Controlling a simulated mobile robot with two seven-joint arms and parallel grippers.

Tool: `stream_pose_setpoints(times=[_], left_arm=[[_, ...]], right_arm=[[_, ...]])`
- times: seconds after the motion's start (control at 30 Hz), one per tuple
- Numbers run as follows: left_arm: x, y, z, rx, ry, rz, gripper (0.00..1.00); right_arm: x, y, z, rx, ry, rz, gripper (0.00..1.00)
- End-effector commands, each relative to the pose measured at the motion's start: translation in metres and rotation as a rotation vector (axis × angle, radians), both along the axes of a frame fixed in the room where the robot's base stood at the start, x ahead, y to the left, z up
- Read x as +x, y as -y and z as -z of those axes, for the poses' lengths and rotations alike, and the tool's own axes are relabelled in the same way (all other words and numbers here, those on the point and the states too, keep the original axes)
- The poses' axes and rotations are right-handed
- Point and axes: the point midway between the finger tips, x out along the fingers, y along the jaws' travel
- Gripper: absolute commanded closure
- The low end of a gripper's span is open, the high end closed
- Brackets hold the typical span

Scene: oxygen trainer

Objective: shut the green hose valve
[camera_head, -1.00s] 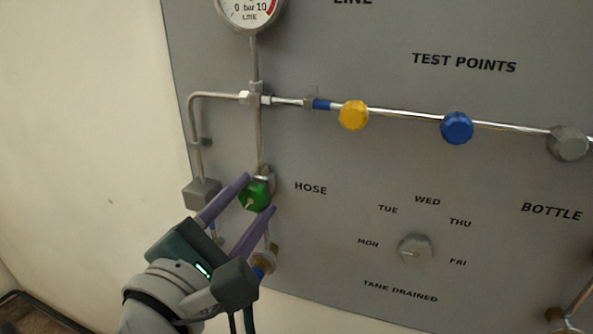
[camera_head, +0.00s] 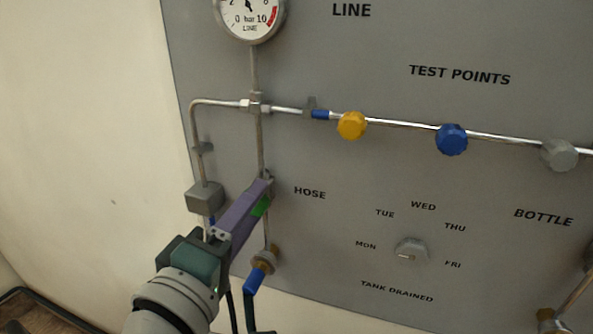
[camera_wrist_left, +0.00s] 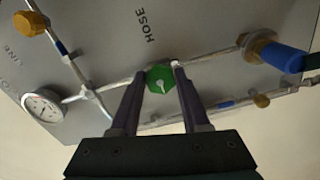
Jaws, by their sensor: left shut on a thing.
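The green hose valve (camera_head: 260,206) is a small green knob on the grey panel, left of the word HOSE. In the head view, the purple fingers of my left gripper (camera_head: 264,188) cover most of it. In the left wrist view, the green knob (camera_wrist_left: 158,80) sits between the two fingertips, with a pale pointer mark on its face. My left gripper (camera_wrist_left: 159,72) is shut on the knob, one finger on each side. My right gripper is in neither view.
A pressure gauge (camera_head: 250,10) is above the valve. A grey box (camera_head: 205,197) and a blue hose fitting (camera_head: 254,281) are close to my left gripper. Yellow (camera_head: 352,125) and blue (camera_head: 451,139) knobs and a grey dial (camera_head: 411,251) are to the right.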

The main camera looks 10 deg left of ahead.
Motion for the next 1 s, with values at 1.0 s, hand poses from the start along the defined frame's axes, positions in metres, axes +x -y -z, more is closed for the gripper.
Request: stream_pose_setpoints(times=[1.0], left_arm=[[0.0,-0.001,0.001,0.955,0.115,0.0,1.0]], right_arm=[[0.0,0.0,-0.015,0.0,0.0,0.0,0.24]])
